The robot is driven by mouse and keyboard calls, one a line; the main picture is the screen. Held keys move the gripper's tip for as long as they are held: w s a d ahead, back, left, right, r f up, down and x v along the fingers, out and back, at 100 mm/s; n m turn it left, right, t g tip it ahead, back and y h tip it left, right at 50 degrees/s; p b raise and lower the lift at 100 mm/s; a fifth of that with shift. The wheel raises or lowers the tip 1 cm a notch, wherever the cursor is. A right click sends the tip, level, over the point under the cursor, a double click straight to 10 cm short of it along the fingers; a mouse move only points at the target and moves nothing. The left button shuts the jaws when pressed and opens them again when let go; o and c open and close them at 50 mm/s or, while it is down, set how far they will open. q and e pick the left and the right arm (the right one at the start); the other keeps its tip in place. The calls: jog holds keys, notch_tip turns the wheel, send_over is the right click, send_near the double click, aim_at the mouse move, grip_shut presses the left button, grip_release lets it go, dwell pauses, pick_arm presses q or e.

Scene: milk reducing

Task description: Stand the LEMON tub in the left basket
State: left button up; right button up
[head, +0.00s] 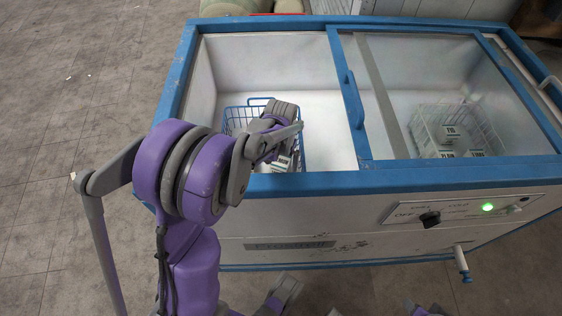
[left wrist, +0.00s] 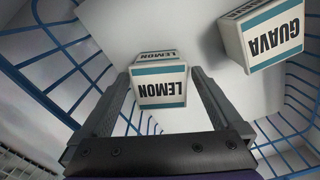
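The LEMON tub (left wrist: 160,86), white with a teal-striped label, sits between the two fingers of my left gripper (left wrist: 160,75) in the left wrist view, its lettering upside down. In the head view my left gripper (head: 292,132) reaches down into the open left side of the freezer, over the blue wire left basket (head: 236,114). The arm hides much of that basket. My right gripper is not clearly visible.
A GUAVA tub (left wrist: 264,36) stands right of the LEMON tub in the left wrist view. The freezer's blue rim (head: 325,183) and the sliding glass lid's handle (head: 355,100) border the opening. A white wire basket (head: 489,124) with several tubs lies under the right glass.

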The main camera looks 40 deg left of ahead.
aim_at(281, 161)
pick_arm(q)
jog(key=shift+r, duration=0.2)
notch_tip(281, 161, up, 12)
jog(key=p, duration=0.2)
jog(key=shift+p, duration=0.4)
dwell(1.0)
